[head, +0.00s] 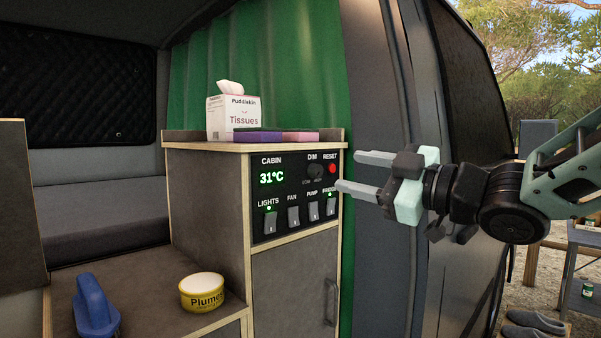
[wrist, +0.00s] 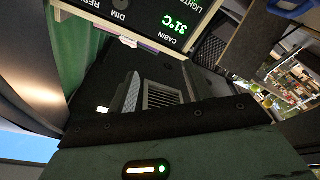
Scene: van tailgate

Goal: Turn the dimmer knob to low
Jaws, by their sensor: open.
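The dimmer knob (head: 315,171) is a small dark round knob under the DIM label on the black cabin control panel (head: 292,222). Faint marks flank it; its pointer is too small to read. My gripper (head: 348,171) is open and empty, to the right of the panel in the head view, its two grey fingers pointing left toward the knob. The lower fingertip appears near the panel's right edge; I cannot tell the exact gap.
A red RESET button (head: 331,168) sits just right of the knob. Several rocker switches (head: 293,217) line up below. A tissue box (head: 234,117) and purple and pink items stand on the cabinet top. A yellow tin (head: 202,293) and blue object (head: 94,308) sit lower left.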

